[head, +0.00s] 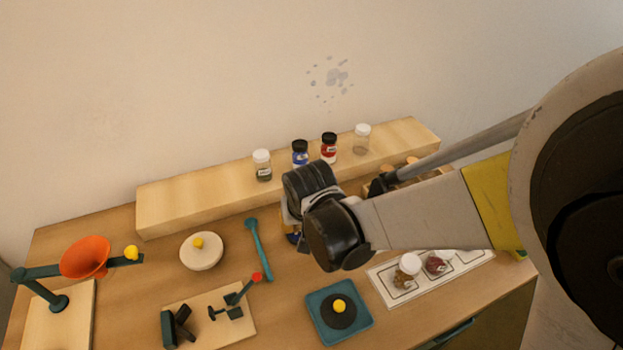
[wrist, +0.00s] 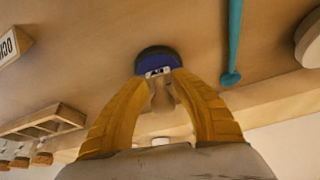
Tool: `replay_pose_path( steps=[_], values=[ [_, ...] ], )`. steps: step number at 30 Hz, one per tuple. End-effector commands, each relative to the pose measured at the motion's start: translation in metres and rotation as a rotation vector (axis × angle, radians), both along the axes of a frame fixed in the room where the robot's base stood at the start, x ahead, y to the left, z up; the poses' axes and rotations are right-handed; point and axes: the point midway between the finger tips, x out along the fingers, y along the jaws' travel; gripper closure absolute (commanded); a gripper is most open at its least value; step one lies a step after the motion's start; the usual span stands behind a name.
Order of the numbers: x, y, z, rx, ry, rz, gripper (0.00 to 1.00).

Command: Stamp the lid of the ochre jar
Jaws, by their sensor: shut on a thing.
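My gripper (wrist: 162,85) has its two yellow fingers closed on a small pale-handled piece (wrist: 163,98), which looks like a stamp. Its far end is a dark, rounded blue head with a white, dark-marked band. In the head view, my arm hides most of it; a bit of blue (head: 293,238) shows beneath the wrist, above or at the table. A jar with a pale lid and brownish contents (head: 405,272) stands on the white tray (head: 378,287), to the right of my gripper. It may be the ochre jar; I cannot read a label on it.
Several jars stand on the wooden shelf (head: 215,190). A wooden rack (wrist: 45,121) is partly hidden by my arm.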

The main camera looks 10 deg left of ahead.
Motion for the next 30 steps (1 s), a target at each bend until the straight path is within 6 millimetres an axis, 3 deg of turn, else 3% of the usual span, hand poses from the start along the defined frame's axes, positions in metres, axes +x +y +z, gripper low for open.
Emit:
replay_pose_path(
  steps=[14, 30],
  values=[
    [-0.001, -0.001, 0.002, -0.002, 0.003, 0.000, 0.88],
    [0.000, 0.000, 0.049, 0.000, 0.001, 0.000, 0.88]
  ],
)
